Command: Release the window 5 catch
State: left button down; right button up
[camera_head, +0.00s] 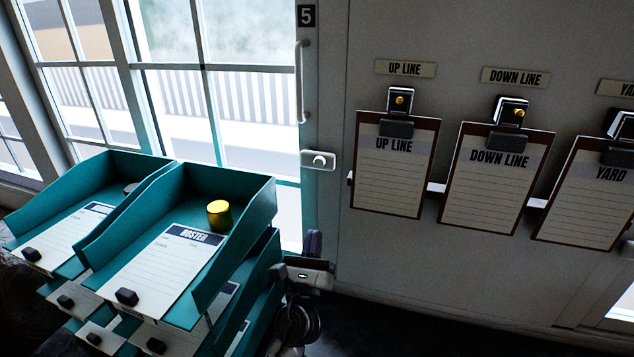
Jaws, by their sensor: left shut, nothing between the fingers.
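Window 5 stands at the upper left, marked by a black number 5 plate (306,15). Its catch (318,160) is a small pale plate with a round white knob, on the frame at the right edge of the glass. A long white pull handle (302,82) stands above the catch. My left gripper (313,240) is below the catch, fingers pointing up, shut and empty. It appears clear of the catch. My right gripper is not in view.
Teal stacked trays (262,205) stand left of my gripper, holding papers and a yellow cylinder (219,214). Clipboards marked UP LINE (397,178), DOWN LINE (493,190) and YARD (590,205) hang on the right wall. The wall just right of the catch is bare.

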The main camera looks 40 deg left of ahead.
aim_at(316, 161)
pick_arm(q)
jog(key=shift+w, duration=0.1)
jog(key=shift+s+r+p+x, duration=0.35)
jog(key=shift+p+x, duration=0.6)
jog(key=shift+x, duration=1.2)
jog(key=shift+s+r+p+x, duration=0.35)
jog(key=shift+p+x, duration=0.55)
jog(key=shift+x, duration=1.2)
jog(key=shift+s+r+p+x, duration=0.15)
jog(key=shift+r+p+x, duration=0.55)
jog(key=shift+x, duration=1.45)
jog(key=shift+d+f, duration=0.15)
jog(key=shift+f, duration=0.1)
